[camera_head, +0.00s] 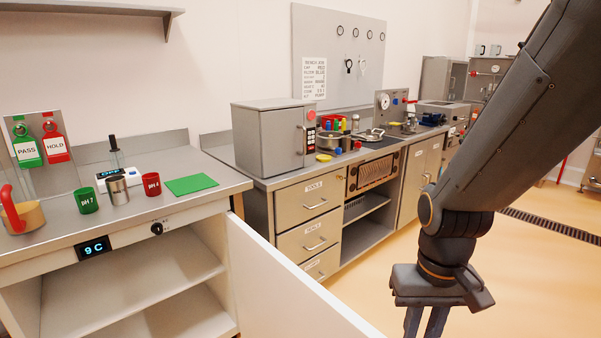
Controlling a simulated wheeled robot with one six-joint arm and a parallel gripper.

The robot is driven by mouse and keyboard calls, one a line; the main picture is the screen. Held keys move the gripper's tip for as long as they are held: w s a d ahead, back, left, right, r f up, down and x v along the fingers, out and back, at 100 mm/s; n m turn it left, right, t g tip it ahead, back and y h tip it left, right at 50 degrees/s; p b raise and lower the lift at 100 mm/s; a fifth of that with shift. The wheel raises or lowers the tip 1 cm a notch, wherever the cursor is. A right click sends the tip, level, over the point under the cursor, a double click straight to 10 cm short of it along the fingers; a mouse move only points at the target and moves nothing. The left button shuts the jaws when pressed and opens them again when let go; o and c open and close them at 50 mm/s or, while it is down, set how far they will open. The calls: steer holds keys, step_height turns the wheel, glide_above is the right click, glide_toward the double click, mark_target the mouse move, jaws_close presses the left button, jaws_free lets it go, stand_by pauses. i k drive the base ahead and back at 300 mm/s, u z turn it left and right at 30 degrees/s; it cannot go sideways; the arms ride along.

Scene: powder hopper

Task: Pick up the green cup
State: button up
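The green cup (87,201) stands upright on the left steel counter, with white "pH 7" lettering on its side. A metal cup (118,190) stands just to its right, close beside it. My gripper (424,327) hangs at the bottom right of the view, over the floor and well away from the green cup. Its two fingers point down and their tips are cut off by the frame's lower edge.
A red cup (152,184) and a green mat (192,184) lie further right on the counter. A red-handled brass object (20,213) stands to the left. An open cabinet door (290,282) juts out between the counter and my arm. PASS and HOLD tags (41,147) hang behind.

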mark_target(85, 197)
steer(key=z, duration=1.2)
steer(key=k, duration=2.4)
steer(key=u, duration=1.5)
steer(key=i, duration=1.65)
